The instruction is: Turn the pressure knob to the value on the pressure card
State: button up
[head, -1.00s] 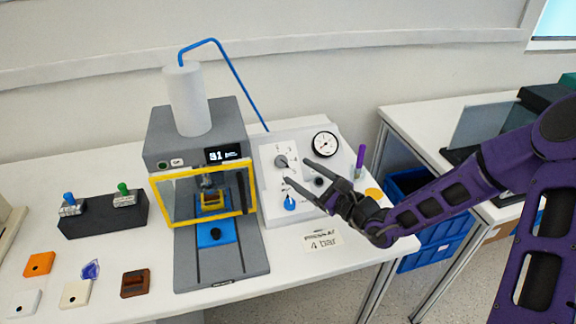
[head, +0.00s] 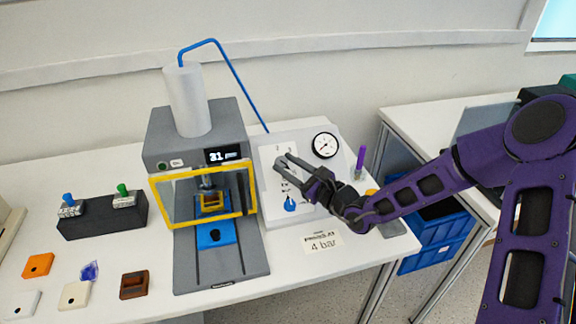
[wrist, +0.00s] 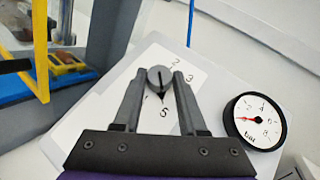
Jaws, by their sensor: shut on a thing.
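The grey pressure knob (wrist: 160,78) sits on the white control panel (head: 325,187), with the numbers 2, 3 and 5 readable around it in the wrist view. My gripper (head: 284,161) is at the knob; in the wrist view its two fingertips (wrist: 156,76) are shut on the knob's sides. In the head view the fingers mostly hide the knob. The pressure card (head: 323,242) lies on the table in front of the panel and reads 4 bar. The round gauge (head: 326,145) also shows in the wrist view (wrist: 256,121), its red needle near the lower end of the scale.
A grey press with a yellow-framed guard (head: 205,165) stands left of the panel. A blue knob (head: 290,206) sits low on the panel, below my gripper. A purple pen-like thing (head: 360,160) stands at the right. Several small blocks lie at the front left.

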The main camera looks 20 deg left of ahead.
grip_shut()
jog(key=shift+n+g, duration=0.4)
jog(key=shift+g, duration=0.1)
jog(key=n+g, duration=0.1)
jog(key=n+g+p, duration=0.2)
jog(key=n, duration=0.1)
jog(key=shift+w+d+r+g, duration=0.1)
jog(key=shift+w+r+g, duration=0.2)
jog(key=shift+w+g, duration=0.1)
jog(key=shift+w+r+n+g+h+p, duration=0.1)
jog(key=shift+n+g+h+p, duration=0.35)
jog(key=shift+n+g, duration=0.75)
jog(key=shift+w+n+g+h+p, duration=0.1)
jog(key=shift+n+g+h+p, duration=0.15)
jog(key=shift+n+g+p, duration=0.65)
jog(key=shift+n+b, duration=0.3)
jog(key=shift+n, duration=0.4)
jog(key=o, duration=0.9)
grip_release()
